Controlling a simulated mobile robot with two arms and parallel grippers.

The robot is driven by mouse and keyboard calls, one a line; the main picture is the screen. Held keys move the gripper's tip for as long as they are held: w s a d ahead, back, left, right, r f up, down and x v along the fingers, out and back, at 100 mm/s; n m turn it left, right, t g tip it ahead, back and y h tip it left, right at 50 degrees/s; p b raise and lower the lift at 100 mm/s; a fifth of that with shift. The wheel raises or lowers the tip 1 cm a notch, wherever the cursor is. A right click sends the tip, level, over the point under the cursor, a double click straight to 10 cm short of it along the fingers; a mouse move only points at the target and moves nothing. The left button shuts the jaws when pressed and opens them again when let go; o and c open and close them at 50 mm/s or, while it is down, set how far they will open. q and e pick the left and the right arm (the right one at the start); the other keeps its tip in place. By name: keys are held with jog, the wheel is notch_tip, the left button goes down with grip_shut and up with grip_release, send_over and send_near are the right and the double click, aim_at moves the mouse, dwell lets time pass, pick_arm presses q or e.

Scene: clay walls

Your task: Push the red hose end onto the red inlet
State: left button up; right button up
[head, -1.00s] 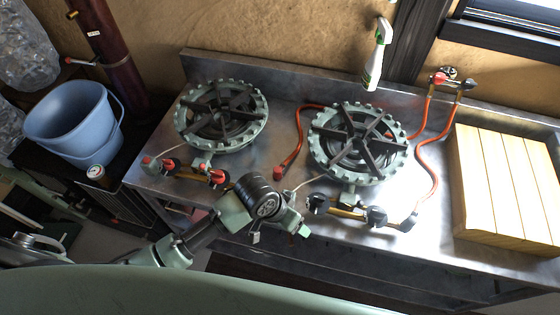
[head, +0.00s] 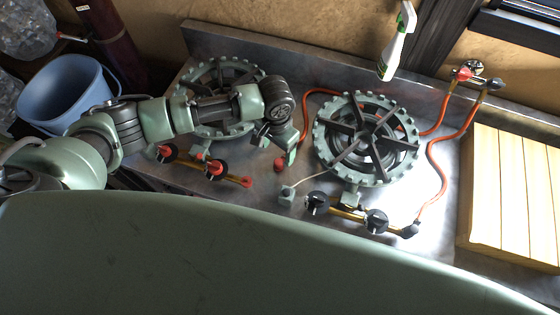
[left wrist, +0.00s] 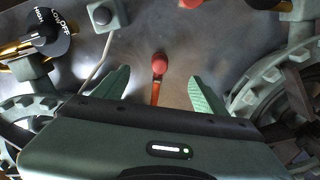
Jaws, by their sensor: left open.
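The red hose end (head: 279,165) is the capped tip of an orange-red hose (head: 305,112) lying on the steel counter between the two burners. The red inlet (head: 246,182) is the right tip of the left burner's brass pipe, apart from the hose end and nearer to me. My left gripper (head: 287,150) is open above the hose. In the left wrist view the hose end (left wrist: 159,65) shows between the two spread green fingers (left wrist: 160,74), not gripped. A red tip at the top edge there looks like the inlet (left wrist: 189,3). My right gripper is not in view.
The left burner (head: 215,75) is partly behind my left arm. The right burner (head: 367,139) stands close right, with black knobs (head: 376,221) in front. A spray bottle (head: 396,45), wooden board (head: 510,190), wall taps (head: 474,77) and blue bucket (head: 65,90) surround.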

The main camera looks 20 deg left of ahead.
aim_at(278, 161)
pick_arm(q)
jog(key=shift+w+f+b, duration=0.2)
jog(key=shift+f+b, duration=0.15)
jog(key=shift+f, duration=0.05)
notch_tip(278, 161, down, 2)
jog(key=b, duration=0.2)
jog(key=shift+f+b, duration=0.15)
jog(key=shift+b, duration=0.2)
notch_tip(278, 161, down, 3)
jog(key=b, duration=0.3)
notch_tip(278, 161, down, 2)
jog(key=shift+b, duration=0.3)
jog(key=shift+d+f, duration=0.1)
jog(key=shift+f, duration=0.4)
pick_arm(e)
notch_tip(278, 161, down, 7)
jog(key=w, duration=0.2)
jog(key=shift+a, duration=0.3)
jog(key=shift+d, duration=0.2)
pick_arm(q)
jog(key=shift+p, duration=0.4)
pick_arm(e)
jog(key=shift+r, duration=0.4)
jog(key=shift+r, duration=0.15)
